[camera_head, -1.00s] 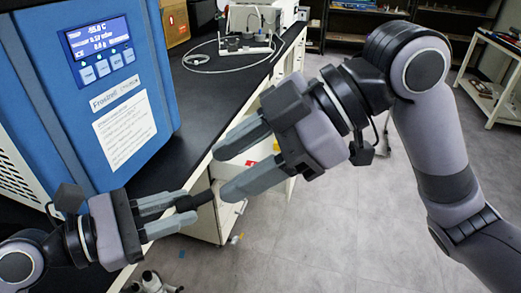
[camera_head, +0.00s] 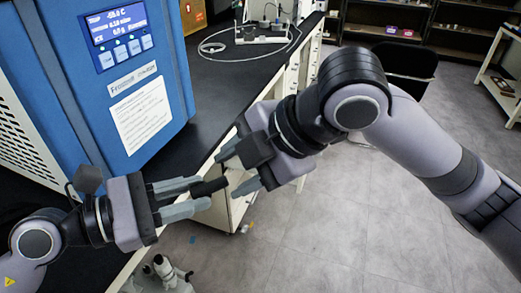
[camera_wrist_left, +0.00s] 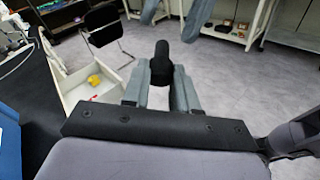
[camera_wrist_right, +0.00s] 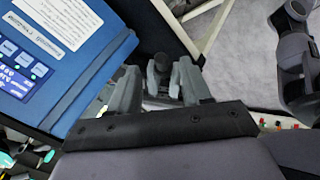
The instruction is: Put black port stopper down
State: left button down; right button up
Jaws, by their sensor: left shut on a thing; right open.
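The black port stopper (camera_head: 210,187) is a short dark cylinder. My left gripper (camera_head: 200,195) is shut on it and holds it in the air beyond the counter's front edge. In the left wrist view the stopper (camera_wrist_left: 162,62) stands out between the fingertips. My right gripper (camera_head: 238,172) is open, its fingers facing the left gripper near the stopper's free end. Its fingertips also show at the top of the left wrist view (camera_wrist_left: 174,14). In the right wrist view a dark rounded end, seemingly the stopper (camera_wrist_right: 162,62), shows between the right fingers; contact cannot be told.
The blue freeze dryer (camera_head: 165,65) with its lit display stands on the black counter (camera_head: 215,100). White equipment with a cable (camera_head: 215,47) lies farther back. A drawer (camera_wrist_left: 90,82) holding small yellow and red items is open beneath.

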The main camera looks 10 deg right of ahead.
aim_at(225, 179)
jog(key=shift+x, duration=1.9)
grip_shut()
pick_arm(q)
jog(key=c, duration=0.8)
grip_release()
